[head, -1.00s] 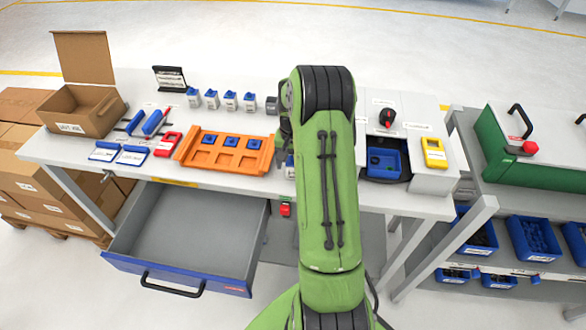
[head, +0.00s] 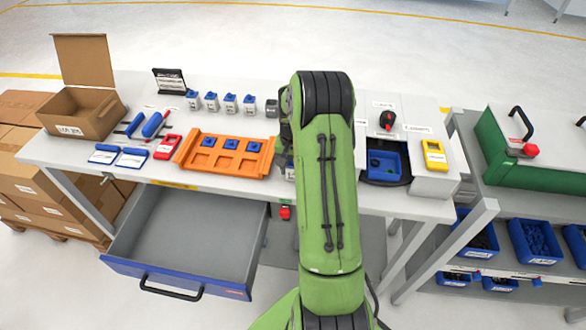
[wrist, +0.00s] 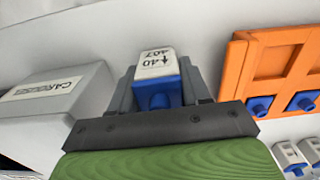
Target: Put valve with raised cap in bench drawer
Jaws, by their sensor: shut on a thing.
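My gripper (wrist: 158,88) is shut on a valve (wrist: 156,64) with a white labelled body and a blue part facing the palm. In the wrist view it sits between the two grey fingers; how far its cap is raised is hard to tell. In the head view my green arm hides most of the gripper, above the bench right of the orange tray; a bit of the held valve (head: 290,171) shows at the arm's left edge. The bench drawer (head: 190,240) is pulled open below the bench front, at the lower left, and looks empty.
An orange tray (head: 183,158) holds several blue-topped parts. Several white and blue valves (head: 211,102) stand in a row behind it. A cardboard box (head: 78,112) is at the left. A grey carousel housing (head: 433,182) with a blue bin (head: 384,164) stands at the right.

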